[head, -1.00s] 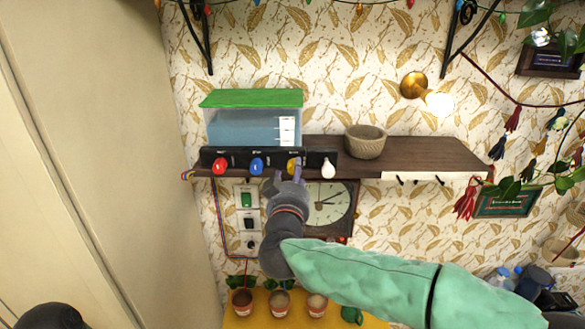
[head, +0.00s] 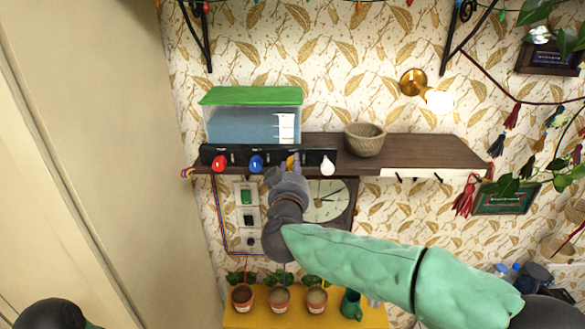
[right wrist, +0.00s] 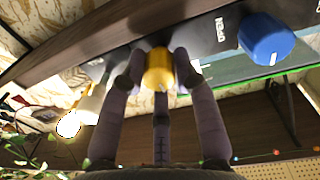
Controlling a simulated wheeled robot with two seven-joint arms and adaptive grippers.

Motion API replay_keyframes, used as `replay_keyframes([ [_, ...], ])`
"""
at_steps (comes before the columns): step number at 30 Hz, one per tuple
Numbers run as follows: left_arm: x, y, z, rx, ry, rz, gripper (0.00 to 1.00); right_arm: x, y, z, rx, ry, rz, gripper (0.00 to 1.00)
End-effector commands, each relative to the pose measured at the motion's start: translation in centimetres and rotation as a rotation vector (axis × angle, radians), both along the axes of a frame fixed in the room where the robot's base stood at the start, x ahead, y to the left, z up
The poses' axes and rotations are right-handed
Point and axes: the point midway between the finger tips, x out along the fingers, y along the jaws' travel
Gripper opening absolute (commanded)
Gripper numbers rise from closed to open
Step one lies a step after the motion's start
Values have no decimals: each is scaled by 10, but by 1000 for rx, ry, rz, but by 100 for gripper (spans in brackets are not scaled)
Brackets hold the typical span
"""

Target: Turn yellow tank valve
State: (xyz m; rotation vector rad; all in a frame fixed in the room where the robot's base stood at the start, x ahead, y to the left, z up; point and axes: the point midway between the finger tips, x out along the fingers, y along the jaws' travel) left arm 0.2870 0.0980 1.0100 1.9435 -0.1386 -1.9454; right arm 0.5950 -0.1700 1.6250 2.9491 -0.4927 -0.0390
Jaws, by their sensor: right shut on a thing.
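The yellow valve (right wrist: 159,68) is a round knob on a black panel (head: 232,158) under the front of a clear tank of blue water (head: 240,127) with a green lid. My right gripper (right wrist: 158,80) has its fingers around the yellow valve and is shut on it. In the head view the right gripper (head: 288,174) reaches up to the panel and hides most of the valve. Only the dark end of my left arm shows at the lower left of the head view; its gripper is out of frame.
A red knob (head: 219,163) and a blue knob (head: 256,163) sit left of the yellow one, and a white knob (head: 327,166) right of it. A woven bowl (head: 365,140) stands on the shelf (head: 430,152). A clock (head: 330,203) hangs below, above several pots.

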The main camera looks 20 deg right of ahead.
Motion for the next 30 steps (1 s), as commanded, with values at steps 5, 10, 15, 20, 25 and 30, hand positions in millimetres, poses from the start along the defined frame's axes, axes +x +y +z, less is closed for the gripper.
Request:
replay_keyframes([
  [5,0,0,-1,0,0,0,40,0,0,1,34,-12,1,0],
  [10,0,0,-4,0,0,0,40,0,0,1,117,-37,0,0],
  [15,0,0,-8,0,0,0,40,0,0,1,249,-74,-1,0],
  [20,0,0,-13,0,0,0,40,0,0,1,394,-117,1,0],
  [25,0,0,-20,0,0,0,40,0,0,1,549,-162,2,0],
  [30,0,0,-28,0,0,0,40,0,-1,1,705,-206,0,0],
])
